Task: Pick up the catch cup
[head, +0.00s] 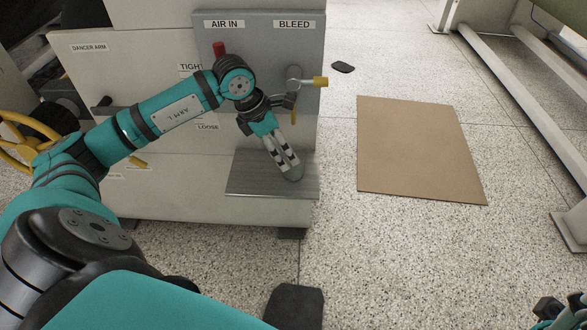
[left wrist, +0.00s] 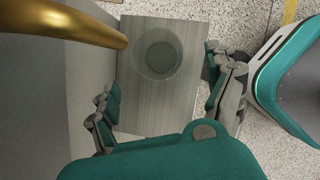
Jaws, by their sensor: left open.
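The catch cup is a clear round cup (left wrist: 158,52) standing on a grey metal shelf (left wrist: 160,118), seen from above in the left wrist view. In the head view the shelf (head: 247,186) juts from the front of the cabinet, and the cup is mostly hidden behind my fingers. My left gripper (head: 287,170) points down over the shelf. In the left wrist view its open fingers (left wrist: 168,85) stand apart on either side, with nothing between their tips; the cup is just beyond. Part of my right gripper (head: 562,308) shows at the bottom right corner; its fingers are unclear.
A brass spout (left wrist: 85,22) hangs beside the cup. A panel (head: 270,50) labelled AIR IN and BLEED carries a yellow-tipped valve (head: 320,81) and a red knob (head: 218,48). A brown sheet (head: 415,150) lies on the speckled floor at right, with free floor around it.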

